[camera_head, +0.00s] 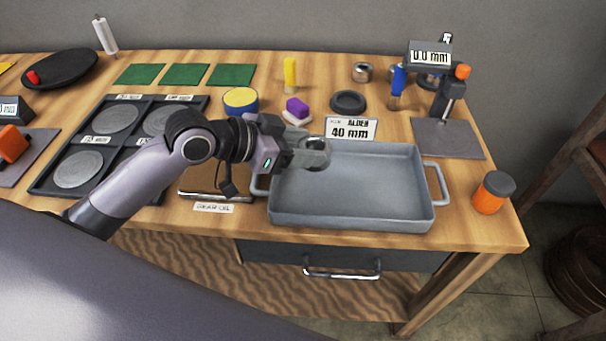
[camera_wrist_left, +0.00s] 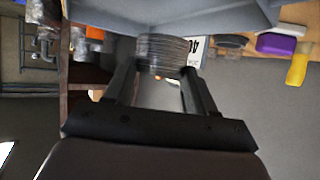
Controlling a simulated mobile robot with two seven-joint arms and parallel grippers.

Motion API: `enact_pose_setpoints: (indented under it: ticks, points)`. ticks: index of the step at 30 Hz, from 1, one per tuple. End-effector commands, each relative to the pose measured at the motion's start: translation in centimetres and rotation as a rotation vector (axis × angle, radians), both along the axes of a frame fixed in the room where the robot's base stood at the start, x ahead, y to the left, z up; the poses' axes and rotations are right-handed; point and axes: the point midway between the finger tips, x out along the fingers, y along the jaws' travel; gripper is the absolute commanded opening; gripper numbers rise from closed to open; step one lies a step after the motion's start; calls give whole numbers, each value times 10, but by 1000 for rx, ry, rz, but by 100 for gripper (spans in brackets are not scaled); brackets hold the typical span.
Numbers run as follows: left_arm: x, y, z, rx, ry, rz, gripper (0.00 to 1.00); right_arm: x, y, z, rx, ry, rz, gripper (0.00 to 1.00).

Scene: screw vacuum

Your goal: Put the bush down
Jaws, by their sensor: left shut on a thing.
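My left gripper (camera_head: 316,153) is shut on a grey metal bush (camera_head: 317,144), a short hollow cylinder. It holds the bush above the left rear part of a grey tray (camera_head: 370,195) with two side handles. The fingers hide part of the bush in the head view. In the left wrist view the bush (camera_wrist_left: 166,52) sits between the two fingertips (camera_wrist_left: 160,77), and its side looks finely ridged. The tray (camera_wrist_left: 170,12) shows along the top there. My right gripper is not in view.
A "40 mm" sign (camera_head: 351,128) stands behind the tray. A dark ring (camera_head: 348,102), a purple block (camera_head: 296,108) and a small metal cylinder (camera_head: 361,72) are farther back. A measuring stand (camera_head: 447,138) and an orange jar (camera_head: 493,192) are at right. The tray floor looks empty.

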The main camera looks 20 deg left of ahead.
Motion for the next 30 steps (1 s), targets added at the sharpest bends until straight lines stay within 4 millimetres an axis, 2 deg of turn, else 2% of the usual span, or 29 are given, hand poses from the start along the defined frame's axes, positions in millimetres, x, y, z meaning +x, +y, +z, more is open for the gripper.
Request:
enact_pose_setpoints:
  ticks: [3, 10, 18, 29, 30]
  points:
    - [0, 0, -19, -2, -3, 1, 0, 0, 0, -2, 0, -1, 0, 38]
    - [1, 0, -33, -2, -5, 0, 0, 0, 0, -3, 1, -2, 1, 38]
    - [1, 0, -69, -4, -4, 2, 0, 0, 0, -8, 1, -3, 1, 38]
    - [1, 0, -72, -2, -6, 1, 0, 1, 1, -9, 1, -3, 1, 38]
    - [0, 0, -74, 0, -2, 0, 61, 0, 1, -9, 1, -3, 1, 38]
